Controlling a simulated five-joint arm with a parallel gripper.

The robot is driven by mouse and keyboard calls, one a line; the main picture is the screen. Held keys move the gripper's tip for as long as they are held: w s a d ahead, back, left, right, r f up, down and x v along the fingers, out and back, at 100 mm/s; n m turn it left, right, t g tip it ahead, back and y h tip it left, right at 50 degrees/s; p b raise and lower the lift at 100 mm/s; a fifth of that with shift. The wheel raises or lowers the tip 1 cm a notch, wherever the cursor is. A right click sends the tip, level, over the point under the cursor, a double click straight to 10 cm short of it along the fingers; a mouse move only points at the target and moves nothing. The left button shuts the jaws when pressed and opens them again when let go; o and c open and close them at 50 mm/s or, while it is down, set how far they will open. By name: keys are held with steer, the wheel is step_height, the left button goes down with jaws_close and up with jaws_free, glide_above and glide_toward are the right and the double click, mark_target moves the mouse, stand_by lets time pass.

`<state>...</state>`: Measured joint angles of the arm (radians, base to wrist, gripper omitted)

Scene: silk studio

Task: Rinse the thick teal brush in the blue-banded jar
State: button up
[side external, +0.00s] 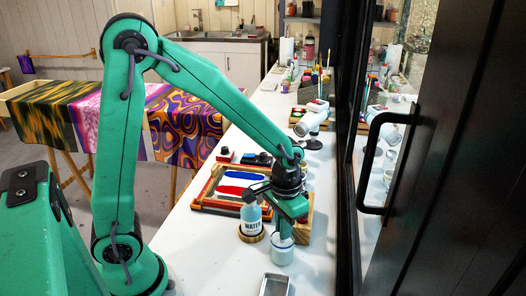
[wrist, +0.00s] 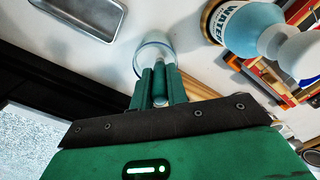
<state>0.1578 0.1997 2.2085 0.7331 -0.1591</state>
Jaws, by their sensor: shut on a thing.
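A small clear jar with a bluish band (side external: 282,254) stands on the white table at the lower middle of the side view. Its round glass rim also shows in the wrist view (wrist: 150,42), just beyond my fingertips. My gripper (side external: 285,233) points down directly over the jar. In the wrist view my gripper (wrist: 159,82) is shut on the thick teal brush (wrist: 159,87), whose teal handle shows between the fingers. The lower end of the brush is at the jar's mouth; its bristles are hidden, and I cannot tell how deep they are.
A blue WATER bottle (side external: 251,216) on a round wooden coaster stands just left of the jar. A metal tray (side external: 274,284) lies in front. A framed screen with red, white and blue stripes (side external: 240,186) lies behind left. A black-framed glass door (side external: 375,165) bounds the right.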

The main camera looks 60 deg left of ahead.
steer(key=shift+s+a+f, duration=0.1)
steer(key=shift+s+f, duration=0.05)
steer(key=shift+f, duration=0.05)
steer(key=shift+s+d+r, duration=0.4)
steer(key=shift+s+r, duration=0.05)
steer(key=shift+w+a+r, duration=0.1)
steer(key=shift+w+a, duration=0.1)
steer(key=shift+w, duration=0.6)
steer(key=shift+s+a+f, duration=0.25)
steer(key=shift+s+f, duration=0.1)
steer(key=shift+f, duration=0.25)
steer(key=shift+s+d+r, duration=0.45)
steer(key=shift+d+r, duration=0.05)
steer(key=shift+r, duration=0.05)
steer(key=shift+w+r, duration=0.2)
steer(key=shift+r, duration=1.55)
steer(key=shift+w+r, duration=0.2)
steer(key=shift+r, duration=1.5)
